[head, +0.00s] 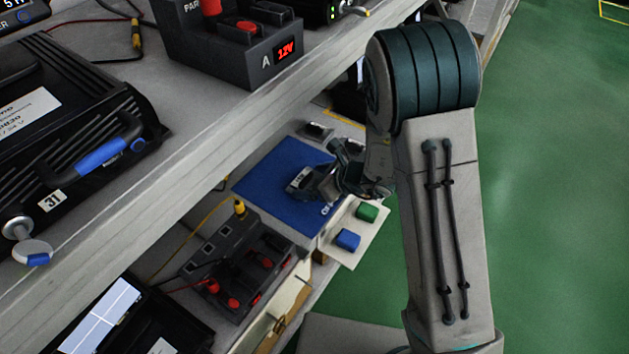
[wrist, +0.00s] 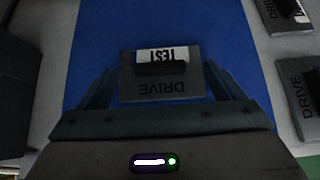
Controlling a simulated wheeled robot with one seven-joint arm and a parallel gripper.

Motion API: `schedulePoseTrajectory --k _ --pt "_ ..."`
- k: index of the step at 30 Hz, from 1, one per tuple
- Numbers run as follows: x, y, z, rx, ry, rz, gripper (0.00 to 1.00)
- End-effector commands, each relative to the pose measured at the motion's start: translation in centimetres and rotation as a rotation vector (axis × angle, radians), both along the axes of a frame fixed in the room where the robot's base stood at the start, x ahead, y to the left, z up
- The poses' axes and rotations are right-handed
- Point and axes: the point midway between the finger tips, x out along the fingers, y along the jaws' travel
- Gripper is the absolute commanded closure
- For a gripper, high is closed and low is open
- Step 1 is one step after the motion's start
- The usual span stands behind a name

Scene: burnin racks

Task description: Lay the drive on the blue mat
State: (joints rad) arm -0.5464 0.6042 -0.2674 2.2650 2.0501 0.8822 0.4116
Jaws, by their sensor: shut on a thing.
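The drive (wrist: 130,82) is grey with a white TEST label and a dark handle, and sits between the fingers of my gripper (wrist: 160,95). My gripper is shut on it. In the head view the drive (head: 297,181) shows small at the tip of my gripper (head: 308,182). The blue mat (wrist: 100,30) lies behind and below the drive in the wrist view. It also shows on the lower shelf in the head view (head: 262,178). The drive is over the mat; I cannot tell whether it touches it.
Two more drives lie right of the mat in the wrist view, one at the top (wrist: 285,14) and one lower (wrist: 300,100). A white plate (head: 368,237) with green and blue blocks is beside the mat. A power unit (head: 235,262) stands nearby. The upper shelf edge (head: 240,115) overhangs.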

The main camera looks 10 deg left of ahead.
Motion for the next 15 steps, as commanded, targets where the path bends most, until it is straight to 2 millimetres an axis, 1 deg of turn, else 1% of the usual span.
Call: schedulePoseTrajectory --k 5,6,7,15 --pt "0.00 -0.04 -0.01 0.000 0.000 0.000 0.39" --pt "-0.01 -0.04 -0.08 -0.001 0.000 0.000 0.09" --pt "-0.02 -0.04 -0.02 -0.001 0.000 0.000 0.01" --pt "-0.04 -0.01 0.15 -0.001 0.001 0.001 0.00"
